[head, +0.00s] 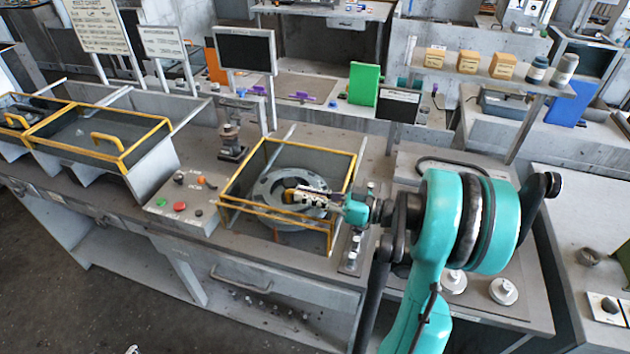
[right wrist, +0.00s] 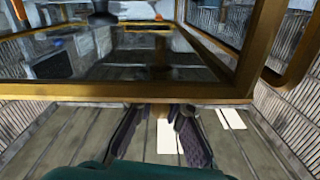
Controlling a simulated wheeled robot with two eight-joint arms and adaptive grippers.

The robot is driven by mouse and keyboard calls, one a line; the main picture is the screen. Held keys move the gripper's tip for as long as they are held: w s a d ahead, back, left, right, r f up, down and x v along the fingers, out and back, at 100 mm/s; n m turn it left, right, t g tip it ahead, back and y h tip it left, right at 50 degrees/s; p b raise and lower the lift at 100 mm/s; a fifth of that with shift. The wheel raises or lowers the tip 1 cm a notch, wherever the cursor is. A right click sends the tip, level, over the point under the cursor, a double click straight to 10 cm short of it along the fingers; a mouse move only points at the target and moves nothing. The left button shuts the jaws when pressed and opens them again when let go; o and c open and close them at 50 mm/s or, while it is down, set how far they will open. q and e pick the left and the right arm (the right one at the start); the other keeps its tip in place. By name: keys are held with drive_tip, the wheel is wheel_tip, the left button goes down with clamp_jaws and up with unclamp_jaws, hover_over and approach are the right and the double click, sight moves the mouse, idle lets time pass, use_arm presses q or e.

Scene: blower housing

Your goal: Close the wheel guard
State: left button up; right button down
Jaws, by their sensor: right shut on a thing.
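The wheel guard (head: 342,153) is a clear cover with a yellow frame, on the bench at the middle of the head view. A round grey metal wheel housing (head: 268,188) shows inside and through it. My right gripper (head: 293,196) reaches in from the right, over the guard, and is shut on part of it. The gripper hides the exact part held. In the right wrist view, a yellow bar of the guard (right wrist: 120,93) crosses just beyond the two dark fingers (right wrist: 160,135). My left gripper is out of view.
A grey control box (head: 182,203) with red and green buttons stands left of the guard. Other yellow-framed guards (head: 97,105) sit at the far left. A dark screen (head: 245,52) stands behind. Grey round parts (head: 503,291) lie on the bench at right.

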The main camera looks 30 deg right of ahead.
drive_tip(key=shift+s+a, duration=0.6)
drive_tip(key=shift+a, duration=0.15)
drive_tip(key=shift+f, duration=0.1)
drive_tip(key=c, duration=1.7)
unclamp_jaws()
drive_tip(key=shift+o, duration=0.6)
drive_tip(key=shift+s+a, duration=0.1)
drive_tip(key=shift+a, duration=0.05)
drive_tip(key=shift+s+d, duration=0.2)
drive_tip(key=shift+d, duration=0.1)
drive_tip(key=v, duration=1.1)
drive_tip(key=shift+s, duration=0.25)
